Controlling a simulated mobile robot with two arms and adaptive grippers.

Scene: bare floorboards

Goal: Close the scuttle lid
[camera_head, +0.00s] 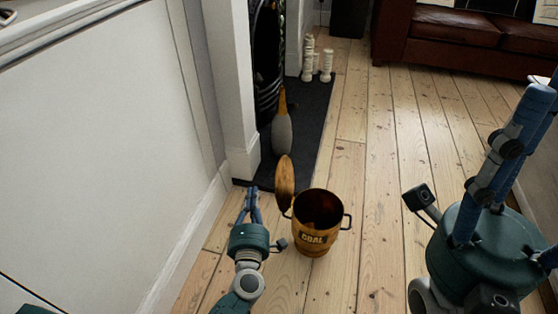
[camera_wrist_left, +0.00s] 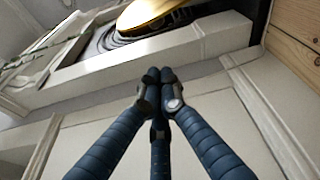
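The scuttle (camera_head: 316,243) is a brass-coloured bucket marked COAL, standing upright on the floorboards in the head view, with dark handles at its sides. Its round lid (camera_head: 285,178) stands open, nearly upright at the bucket's left rim, leaving the dark inside visible. A gold curved edge, seemingly the lid (camera_wrist_left: 150,12), shows at the top of the left wrist view. My left gripper (camera_head: 251,190) is left of the lid, apart from it; its fingers meet at the tips in the wrist view (camera_wrist_left: 160,76), with nothing between them. My right gripper (camera_head: 543,92) is large at the right edge, its fingers partly cut off.
A white wall and fireplace surround (camera_head: 238,90) stand close on the left. A dark hearth (camera_head: 312,115) lies behind the scuttle, with a brush (camera_head: 282,130) and white candle-like pillars (camera_head: 327,66). A brown leather sofa (camera_head: 450,32) is at the back. Floorboards right of the scuttle are clear.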

